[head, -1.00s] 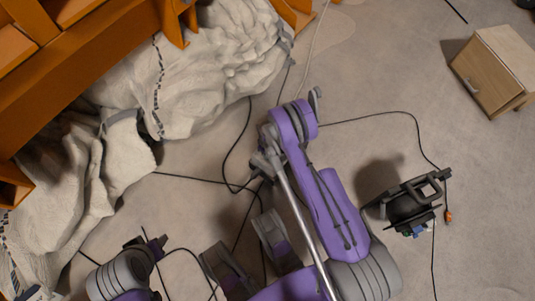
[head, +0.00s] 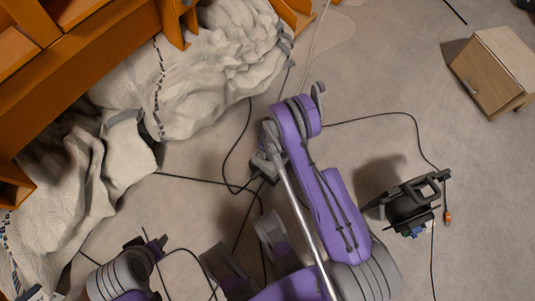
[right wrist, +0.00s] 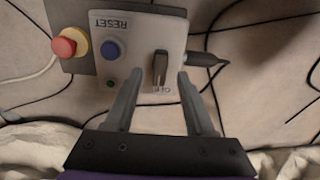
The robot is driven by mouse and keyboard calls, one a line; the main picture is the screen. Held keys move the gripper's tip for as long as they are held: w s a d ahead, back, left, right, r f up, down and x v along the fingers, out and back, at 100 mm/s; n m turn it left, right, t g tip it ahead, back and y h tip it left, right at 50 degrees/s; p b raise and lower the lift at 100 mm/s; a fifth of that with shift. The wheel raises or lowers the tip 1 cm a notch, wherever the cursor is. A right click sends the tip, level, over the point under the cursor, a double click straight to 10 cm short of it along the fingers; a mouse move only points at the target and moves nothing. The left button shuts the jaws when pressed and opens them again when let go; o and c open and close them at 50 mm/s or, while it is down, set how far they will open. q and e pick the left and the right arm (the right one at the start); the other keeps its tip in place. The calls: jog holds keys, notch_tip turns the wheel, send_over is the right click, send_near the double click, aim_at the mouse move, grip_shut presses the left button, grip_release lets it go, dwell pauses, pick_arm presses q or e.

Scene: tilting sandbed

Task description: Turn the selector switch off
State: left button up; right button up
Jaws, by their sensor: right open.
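The selector switch (right wrist: 160,68) is a dark upright knob on a light grey control panel (right wrist: 138,28) in the right wrist view. An OFF label is printed at its end nearer my gripper. My right gripper (right wrist: 160,79) is open, with one finger on each side of the knob and visible gaps between. I cannot tell how deep the fingertips are. In the head view my right arm hides most of this area. My left gripper is not clearly seen in either view.
Cables cross the floor. A wooden cabinet (head: 487,82) and a dark device (head: 408,207) stand to the right in the head view.

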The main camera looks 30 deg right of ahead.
notch_tip(320, 180, up, 8)
jog(key=p, duration=0.1)
jog(key=shift+f+p, duration=0.25)
jog(key=shift+p, duration=0.05)
dwell(0.3)
